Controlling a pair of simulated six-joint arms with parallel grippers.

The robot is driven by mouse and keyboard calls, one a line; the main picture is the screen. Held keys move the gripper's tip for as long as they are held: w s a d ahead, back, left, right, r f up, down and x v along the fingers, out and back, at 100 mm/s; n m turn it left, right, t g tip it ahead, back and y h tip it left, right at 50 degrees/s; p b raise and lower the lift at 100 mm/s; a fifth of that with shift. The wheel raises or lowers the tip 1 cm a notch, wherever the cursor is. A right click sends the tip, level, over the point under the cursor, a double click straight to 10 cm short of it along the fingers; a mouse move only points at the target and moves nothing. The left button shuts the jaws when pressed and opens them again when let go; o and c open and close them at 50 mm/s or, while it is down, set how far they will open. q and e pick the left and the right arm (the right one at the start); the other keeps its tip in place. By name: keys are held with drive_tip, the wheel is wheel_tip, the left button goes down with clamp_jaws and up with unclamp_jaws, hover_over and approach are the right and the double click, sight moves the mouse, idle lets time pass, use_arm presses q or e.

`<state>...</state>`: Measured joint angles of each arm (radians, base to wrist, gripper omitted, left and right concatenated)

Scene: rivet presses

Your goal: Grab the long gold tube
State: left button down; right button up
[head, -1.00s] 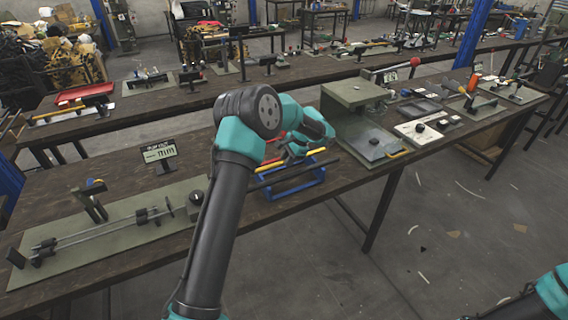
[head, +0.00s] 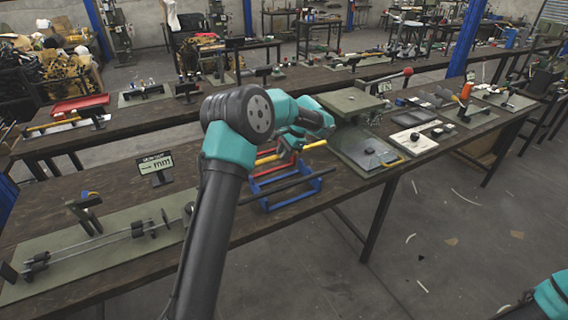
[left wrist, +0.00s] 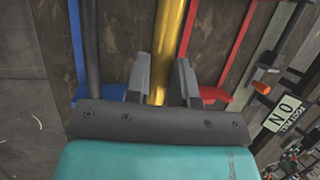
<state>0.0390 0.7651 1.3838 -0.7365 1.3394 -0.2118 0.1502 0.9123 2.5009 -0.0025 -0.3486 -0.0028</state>
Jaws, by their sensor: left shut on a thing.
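The long gold tube (left wrist: 170,40) runs between the two fingers of my left gripper (left wrist: 162,78) in the left wrist view. The fingers close on its sides. In the head view, a short yellow length of the tube (head: 315,144) shows beyond my left gripper (head: 294,152), above a blue rack (head: 291,196). My wrist and arm hide part of it. A black tube (head: 287,183) lies on the blue rack, and it shows left of the gold tube in the left wrist view (left wrist: 91,45). My right gripper is out of view.
A red rack (left wrist: 228,60) lies right of the gold tube in the left wrist view. A green press (head: 352,103) stands right of the racks. A fixture with rods (head: 95,243) and a small sign (head: 155,165) stand on the left part of the bench.

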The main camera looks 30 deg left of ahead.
use_arm(q)
drive_tip(key=shift+r, duration=1.2)
